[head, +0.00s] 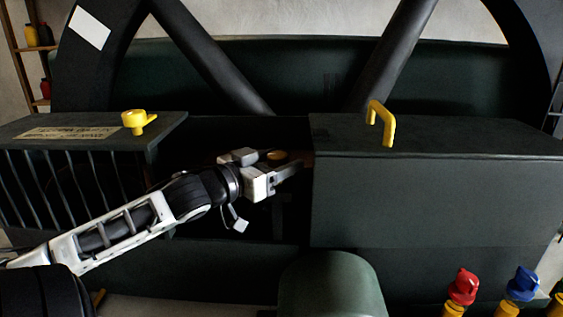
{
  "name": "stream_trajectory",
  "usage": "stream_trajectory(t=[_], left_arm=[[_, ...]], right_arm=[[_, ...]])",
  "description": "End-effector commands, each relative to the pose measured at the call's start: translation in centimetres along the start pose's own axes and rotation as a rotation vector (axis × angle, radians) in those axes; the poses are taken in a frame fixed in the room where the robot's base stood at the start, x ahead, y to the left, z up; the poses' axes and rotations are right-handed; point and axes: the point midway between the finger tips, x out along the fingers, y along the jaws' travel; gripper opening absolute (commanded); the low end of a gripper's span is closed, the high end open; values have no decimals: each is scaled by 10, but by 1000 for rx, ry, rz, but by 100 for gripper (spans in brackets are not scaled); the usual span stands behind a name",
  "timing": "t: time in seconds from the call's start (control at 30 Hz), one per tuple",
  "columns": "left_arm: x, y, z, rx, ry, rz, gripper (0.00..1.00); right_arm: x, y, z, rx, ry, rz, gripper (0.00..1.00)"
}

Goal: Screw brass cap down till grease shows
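A small round brass-coloured cap (278,155) shows in the dark gap between the two dark green housings, near the middle of the head view. My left arm reaches in from the lower left, and my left gripper (276,164) is at the cap. Its fingers are apart, one in front of the cap and one to its left. Whether they touch the cap is not clear. The cap's lower part and what it sits on are hidden by the gripper. No grease is visible. My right gripper is not in view.
A yellow handle (381,123) stands on the right housing (435,195). A yellow knob (138,121) sits on the left barred guard (75,133). A rounded green cover (332,285) is below the gap. Red (463,287) and blue (522,283) topped items stand lower right.

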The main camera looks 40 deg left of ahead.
Motion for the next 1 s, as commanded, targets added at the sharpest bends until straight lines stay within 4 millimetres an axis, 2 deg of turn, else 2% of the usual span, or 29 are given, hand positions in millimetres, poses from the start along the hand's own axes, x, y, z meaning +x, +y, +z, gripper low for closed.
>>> stream_trajectory(t=[0.03, 0.17, 0.2, 0.57, 1.0], left_arm=[[0, 0, 0, 0, 0, 0, 55], [0, 0, 0, 0, 0, 0, 19], [0, 0, 0, 0, 0, 0, 14], [0, 0, -1, -5, 4, -45, 14], [1, 2, -2, -15, 5, -364, 14]], right_arm=[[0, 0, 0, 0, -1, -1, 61], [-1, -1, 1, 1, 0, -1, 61], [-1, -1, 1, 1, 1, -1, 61], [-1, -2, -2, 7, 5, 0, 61], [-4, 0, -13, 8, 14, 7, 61]])
